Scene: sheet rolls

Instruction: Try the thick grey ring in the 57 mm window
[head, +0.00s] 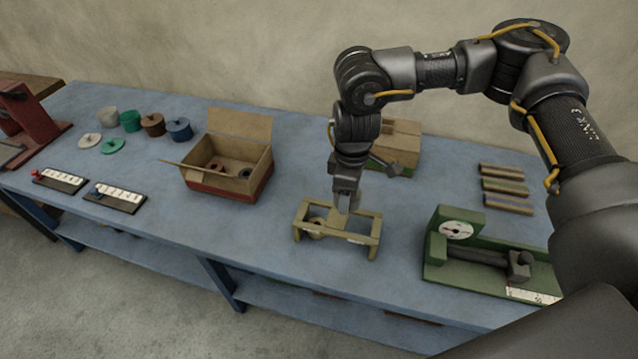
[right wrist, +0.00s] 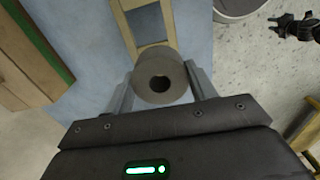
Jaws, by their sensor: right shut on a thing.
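My right gripper (head: 346,206) is shut on the thick grey ring (right wrist: 161,78); the ring's hole faces the wrist camera. In the head view the grey ring (head: 354,201) is partly hidden by the fingers. It is held over the tan window gauge (head: 362,240), near its middle. The gauge also shows beyond the ring in the right wrist view (right wrist: 153,24). Its size marks are too small to read, and I cannot tell whether the ring touches it. A dark gripper (right wrist: 294,27), apparently my left, shows small in the right wrist view; its jaws are unclear.
An open box (head: 232,187) with rings stands left, and another carton (head: 400,150) behind my gripper. A green measuring stand (head: 437,268) and several strips (head: 505,186) are right. Bare blue bench (head: 275,245) lies left of the gauge.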

